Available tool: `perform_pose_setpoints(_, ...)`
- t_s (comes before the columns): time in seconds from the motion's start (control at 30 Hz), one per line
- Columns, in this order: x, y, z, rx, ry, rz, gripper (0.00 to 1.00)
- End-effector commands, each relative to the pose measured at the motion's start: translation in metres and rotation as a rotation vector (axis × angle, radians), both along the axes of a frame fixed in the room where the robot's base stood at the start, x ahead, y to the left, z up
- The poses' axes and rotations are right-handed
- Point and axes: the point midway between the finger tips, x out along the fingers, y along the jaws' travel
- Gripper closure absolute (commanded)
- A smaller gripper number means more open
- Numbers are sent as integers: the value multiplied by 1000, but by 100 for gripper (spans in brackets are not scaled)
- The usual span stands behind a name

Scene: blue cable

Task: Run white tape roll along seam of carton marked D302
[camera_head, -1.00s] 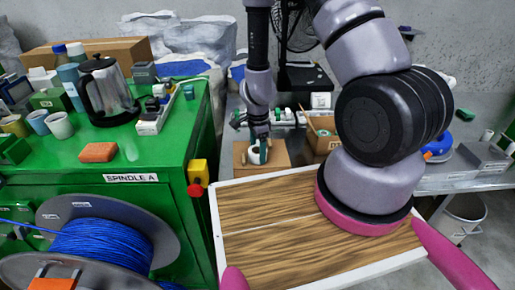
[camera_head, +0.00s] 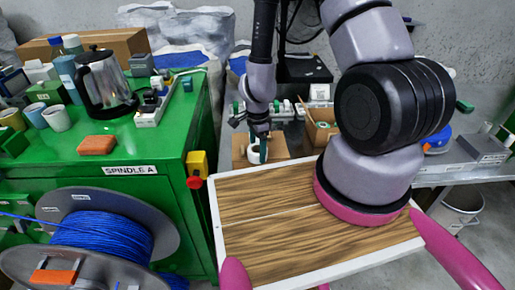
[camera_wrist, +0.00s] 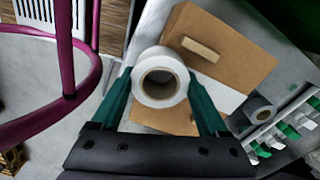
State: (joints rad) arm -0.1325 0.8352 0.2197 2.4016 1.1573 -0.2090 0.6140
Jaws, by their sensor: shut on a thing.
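In the wrist view my gripper (camera_wrist: 160,80) has its two green fingers on either side of a white tape roll (camera_wrist: 160,102) and is shut on it. The roll's hollow brown core faces the camera. A brown carton (camera_wrist: 240,62) lies under and behind the roll, with a tan block-like piece (camera_wrist: 201,49) on its top and a white strip beside the roll. In the head view my gripper (camera_head: 263,150) is over the carton (camera_head: 239,143), with the white roll (camera_head: 254,153) at its fingers. No D302 marking is readable, and I cannot tell whether the roll touches the carton.
A brown open box (camera_head: 311,136) stands right of the carton. In the wrist view a grey roll (camera_wrist: 262,109) and a rack (camera_wrist: 285,130) of white and green pieces lie at the right. The green cabinet (camera_head: 185,130) is at the left, with a blue cable spool (camera_head: 100,240) in front.

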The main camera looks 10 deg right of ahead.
Motion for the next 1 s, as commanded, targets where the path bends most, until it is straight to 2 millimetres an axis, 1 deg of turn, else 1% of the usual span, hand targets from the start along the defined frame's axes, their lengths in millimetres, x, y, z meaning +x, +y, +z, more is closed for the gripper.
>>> perform_pose_setpoints(0.17, 1, 0, 1, -1, -2, 0, 78)
perform_pose_setpoints(0.27, 1, -1, 5, -4, -3, 1, 78)
perform_pose_setpoints(1.0, 1, 1, 63, -1, -4, 4, 78)
